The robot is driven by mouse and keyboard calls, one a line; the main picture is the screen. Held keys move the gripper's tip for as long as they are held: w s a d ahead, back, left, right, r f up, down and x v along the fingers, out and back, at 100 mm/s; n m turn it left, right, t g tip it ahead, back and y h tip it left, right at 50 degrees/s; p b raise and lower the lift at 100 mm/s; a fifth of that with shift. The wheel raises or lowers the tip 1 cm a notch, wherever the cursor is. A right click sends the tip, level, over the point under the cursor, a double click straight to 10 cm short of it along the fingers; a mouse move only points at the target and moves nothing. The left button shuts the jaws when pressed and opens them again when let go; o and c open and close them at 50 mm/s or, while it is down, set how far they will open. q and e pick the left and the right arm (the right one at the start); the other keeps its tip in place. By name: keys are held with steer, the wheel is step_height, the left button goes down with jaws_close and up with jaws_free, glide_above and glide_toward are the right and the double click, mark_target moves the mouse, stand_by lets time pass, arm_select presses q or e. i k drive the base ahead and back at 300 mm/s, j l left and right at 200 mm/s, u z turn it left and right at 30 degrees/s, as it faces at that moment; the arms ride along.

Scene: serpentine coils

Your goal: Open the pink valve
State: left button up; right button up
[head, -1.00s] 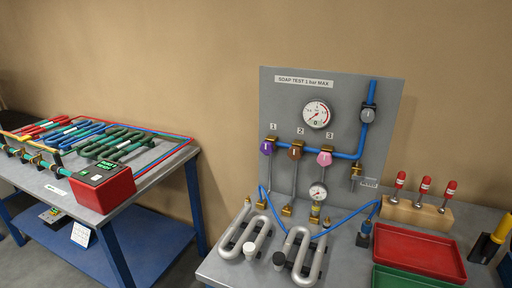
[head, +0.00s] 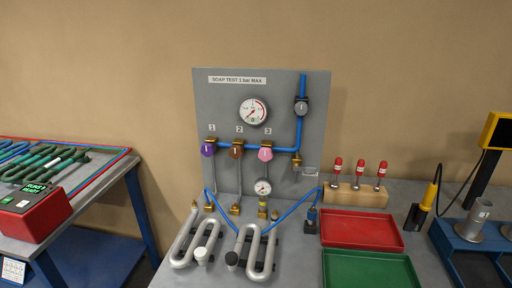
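The pink valve (head: 265,154) is the rightmost of three knobs in a row on the grey test panel (head: 225,108), under the label 3. A light mark shows on its face. A brown valve (head: 236,152) under label 2 and a purple valve (head: 208,149) under label 1 sit to its left. A blue pipe (head: 282,147) runs along the row and up to a grey knob (head: 301,106) at the right. Neither of my grippers shows in the head view.
Two silver serpentine coils (head: 250,262) lie on the bench before the panel. A red tray (head: 360,229), a green tray (head: 368,270) and a wooden block (head: 356,196) with red-capped tools are to the right. Another table with a red box (head: 32,212) stands left.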

mark_target(265, 154)
steer(key=i+l+z, duration=0.1)
steer(key=l+z, duration=0.25)
steer(key=i+l+z, duration=0.15)
steer(key=z, duration=0.25)
